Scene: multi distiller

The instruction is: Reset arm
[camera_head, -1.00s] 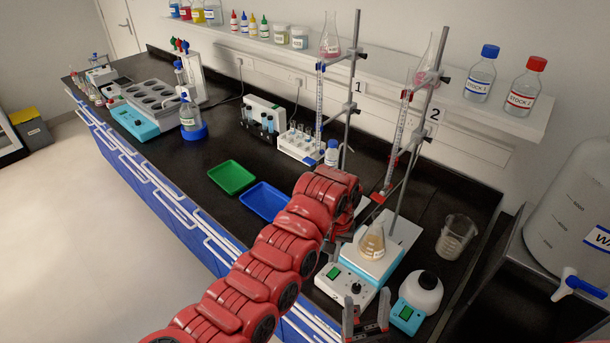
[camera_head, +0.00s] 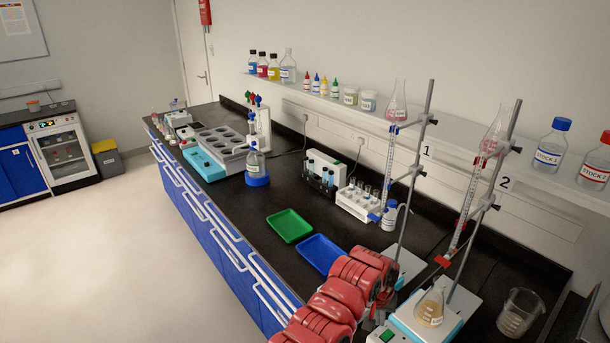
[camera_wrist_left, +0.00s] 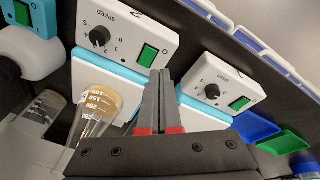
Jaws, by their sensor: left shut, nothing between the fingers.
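My left arm (camera_head: 345,300), red and jointed, rises from the bottom of the head view in front of the bench. The number 2 stirrer's panel (camera_wrist_left: 125,35) is on the left and another stirrer's panel (camera_wrist_left: 220,85) on the right. My right gripper is in neither view.
Two burettes on stands (camera_head: 460,215) rise behind the stirrers. A beaker (camera_head: 520,312) stands to the right. A green tray (camera_head: 289,226) and a blue tray (camera_head: 321,254) lie left of the arm. The floor (camera_head: 170,270) left of the bench is clear.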

